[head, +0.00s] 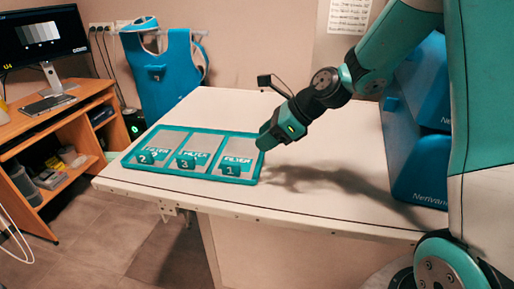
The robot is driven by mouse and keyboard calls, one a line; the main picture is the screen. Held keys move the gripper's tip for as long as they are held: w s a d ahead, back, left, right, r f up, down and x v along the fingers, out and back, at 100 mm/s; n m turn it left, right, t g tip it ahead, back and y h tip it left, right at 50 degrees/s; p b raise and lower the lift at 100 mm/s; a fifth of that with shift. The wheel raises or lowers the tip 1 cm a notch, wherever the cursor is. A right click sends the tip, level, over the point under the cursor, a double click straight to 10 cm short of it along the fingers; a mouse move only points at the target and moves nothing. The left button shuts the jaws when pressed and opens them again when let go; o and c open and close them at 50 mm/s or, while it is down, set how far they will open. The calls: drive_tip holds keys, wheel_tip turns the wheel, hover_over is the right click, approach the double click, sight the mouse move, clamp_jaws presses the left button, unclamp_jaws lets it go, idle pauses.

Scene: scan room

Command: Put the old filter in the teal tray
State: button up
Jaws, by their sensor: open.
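A flat teal tray (256,160) lies on the white table, with three grey compartments side by side. Each compartment has a "FILTER" label. Small teal number tags stand at their front edges: tag 2 (145,158) on the left, tag 3 (186,163) in the middle, tag 1 (231,170) on the right. I cannot pick out an old filter for certain. My gripper (266,142) is at the tray's back right corner, apparently above it. Its fingers are hard to make out, and I see nothing held in it.
Blue cases (420,125) stand at the table's right, partly behind my arm. The white table (310,205) is bare right of the tray. A blue apron (168,75) hangs behind the table. A wooden desk (60,130) with a monitor (42,40) stands at left.

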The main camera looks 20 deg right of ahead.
drive_tip(key=s+a+r+n+g+h, duration=0.1)
drive_tip(key=s+a+r+n+g, duration=0.1)
drive_tip(key=s+n, duration=1)
drive_tip(key=s+a+r+n+g+h, duration=0.2)
drive_tip(key=s+a+r+n, duration=0.3)
drive_tip(key=s+n, duration=0.7)
drive_tip(key=a+n+g, duration=0.1)
drive_tip(key=a+n, duration=0.1)
drive_tip(key=n, duration=0.5)
drive_tip(key=shift+s+n, duration=0.3)
drive_tip(key=shift+s, duration=0.1)
